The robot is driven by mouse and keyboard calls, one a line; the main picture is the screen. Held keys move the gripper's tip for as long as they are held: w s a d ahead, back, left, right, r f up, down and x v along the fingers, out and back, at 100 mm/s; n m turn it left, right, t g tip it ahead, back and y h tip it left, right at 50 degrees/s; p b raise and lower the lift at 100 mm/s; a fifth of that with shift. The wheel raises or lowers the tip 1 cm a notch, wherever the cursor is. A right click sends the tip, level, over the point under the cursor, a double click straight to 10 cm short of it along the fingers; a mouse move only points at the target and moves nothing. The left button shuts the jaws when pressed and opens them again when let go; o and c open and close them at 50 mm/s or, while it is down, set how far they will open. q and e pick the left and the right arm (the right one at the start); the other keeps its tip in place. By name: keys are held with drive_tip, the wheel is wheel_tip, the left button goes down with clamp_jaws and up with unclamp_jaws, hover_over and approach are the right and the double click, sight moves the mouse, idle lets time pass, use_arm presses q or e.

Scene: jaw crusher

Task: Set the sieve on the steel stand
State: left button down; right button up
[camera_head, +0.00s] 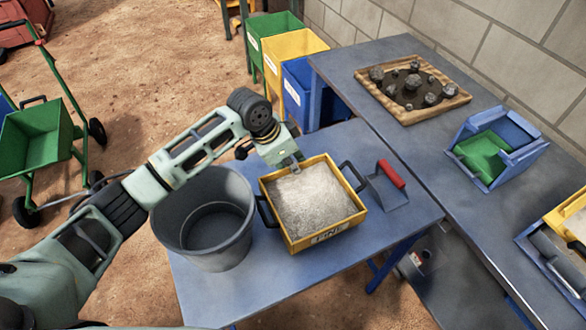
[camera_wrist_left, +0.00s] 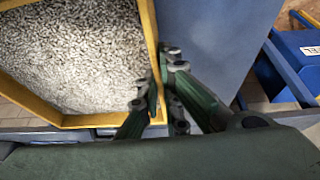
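A square yellow-walled tray (camera_head: 338,234) labelled FINE, with black side handles, holds pale grey granules on the blue table. I cannot tell whether it is the sieve. My left gripper (camera_head: 296,163) is at the tray's far rim. In the left wrist view, the gripper (camera_wrist_left: 163,92) has its fingers close together at a yellow wall (camera_wrist_left: 151,38), apparently one on each side. I cannot tell whether they grip it. No steel stand can be clearly made out. My right gripper is not in view.
A grey bucket (camera_head: 236,250) stands left of the tray. A red-handled scoop (camera_head: 388,190) lies to its right. The wooden tray of rocks (camera_head: 464,99) and blue bin (camera_head: 526,155) are on the back table. The front table (camera_head: 240,297) has free room near its front edge.

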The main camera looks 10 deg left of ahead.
use_arm(q)
drive_tip(key=shift+f, duration=1.05)
drive_tip(key=shift+f, duration=0.1)
drive_tip(key=c, duration=2)
unclamp_jaws()
drive_tip(key=shift+f, duration=0.1)
drive_tip(key=v, duration=1.2)
drive_tip(key=shift+b, duration=0.4)
